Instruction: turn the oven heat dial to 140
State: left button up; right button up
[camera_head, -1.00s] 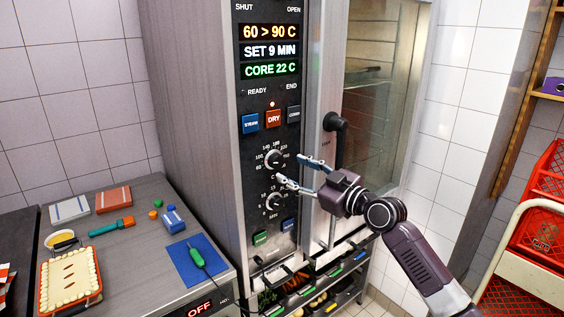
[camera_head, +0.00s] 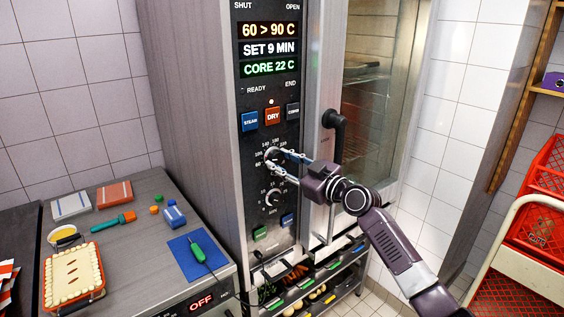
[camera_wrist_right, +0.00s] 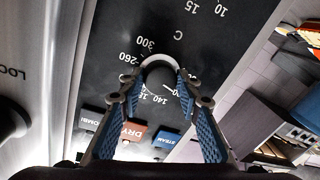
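The oven's heat dial (camera_head: 271,155) is the upper round knob on the dark panel, ringed by temperature numbers. The top display (camera_head: 268,31) reads 60 > 90 C. My right gripper (camera_head: 275,160) is at the dial, with one finger on each side of it. The wrist view shows the fingers apart around the dial; whether they touch it is unclear. The fingers partly cover the dial and its scale, so its pointer is hard to read.
A lower dial (camera_head: 272,198) sits just below. STEAM, DRY (camera_head: 272,116) and COMBI buttons are above. The oven door handle (camera_head: 337,130) stands out close to my right arm. A counter (camera_head: 140,240) with a pie and tools is at the left.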

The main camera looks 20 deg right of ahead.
jog(key=c, duration=0.4)
jog(key=shift+f+m+b, duration=0.15)
jog(key=shift+m+b, duration=0.75)
jog(key=shift+m, duration=0.1)
jog(key=m+b, duration=0.1)
jog(key=m, duration=0.1)
jog(key=shift+m, duration=0.3)
jog(key=m, duration=0.2)
jog(key=shift+a+m+t, duration=0.1)
jog(key=shift+m+t, duration=0.2)
jog(key=shift+m, duration=1.5)
